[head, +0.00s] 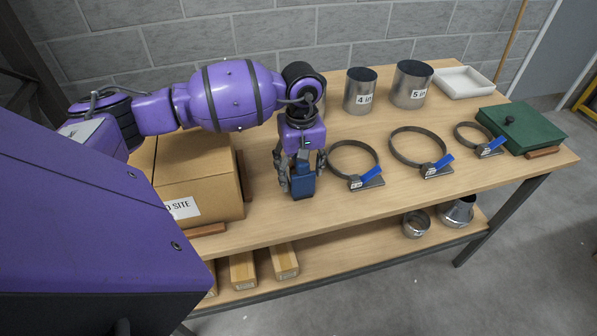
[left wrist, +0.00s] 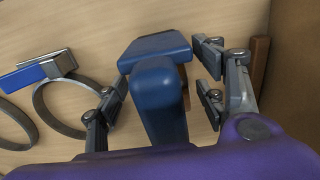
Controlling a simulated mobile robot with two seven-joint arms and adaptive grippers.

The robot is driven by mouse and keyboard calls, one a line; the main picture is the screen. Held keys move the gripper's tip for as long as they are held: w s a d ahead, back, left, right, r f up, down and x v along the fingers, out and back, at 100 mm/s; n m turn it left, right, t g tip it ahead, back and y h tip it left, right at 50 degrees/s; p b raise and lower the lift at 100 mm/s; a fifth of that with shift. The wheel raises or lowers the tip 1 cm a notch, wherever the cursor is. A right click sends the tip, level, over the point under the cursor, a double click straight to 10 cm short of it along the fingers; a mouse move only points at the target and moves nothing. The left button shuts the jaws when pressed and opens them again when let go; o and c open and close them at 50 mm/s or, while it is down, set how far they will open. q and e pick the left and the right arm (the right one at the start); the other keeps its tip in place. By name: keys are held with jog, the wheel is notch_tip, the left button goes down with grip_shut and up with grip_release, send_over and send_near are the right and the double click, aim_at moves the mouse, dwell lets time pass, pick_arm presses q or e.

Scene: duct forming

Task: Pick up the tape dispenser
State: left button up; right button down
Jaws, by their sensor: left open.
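The dark blue tape dispenser (head: 303,186) stands on the wooden table, right of the cardboard box. My left gripper (head: 301,176) points down over it and is open. In the left wrist view the tape dispenser (left wrist: 160,95) lies between the spread fingers of the left gripper (left wrist: 158,90). A gap shows between it and the right-hand fingers; the left-hand fingers are close to its side, and I cannot tell whether they touch. The far side of the dispenser is hidden. My right gripper is not in view.
A cardboard box (head: 200,185) stands close on the left. Ring clamps with blue handles (head: 356,182) lie to the right. Metal cylinders (head: 361,92), a white tray (head: 463,82) and a green case (head: 522,130) are farther off. The front table strip is clear.

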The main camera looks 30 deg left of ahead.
pick_arm(q)
jog(key=c, duration=1.6)
jog(key=shift+o, duration=0.2)
notch_tip(320, 180, up, 10)
jog(key=shift+r+b, duration=0.1)
jog(key=shift+b, duration=0.45)
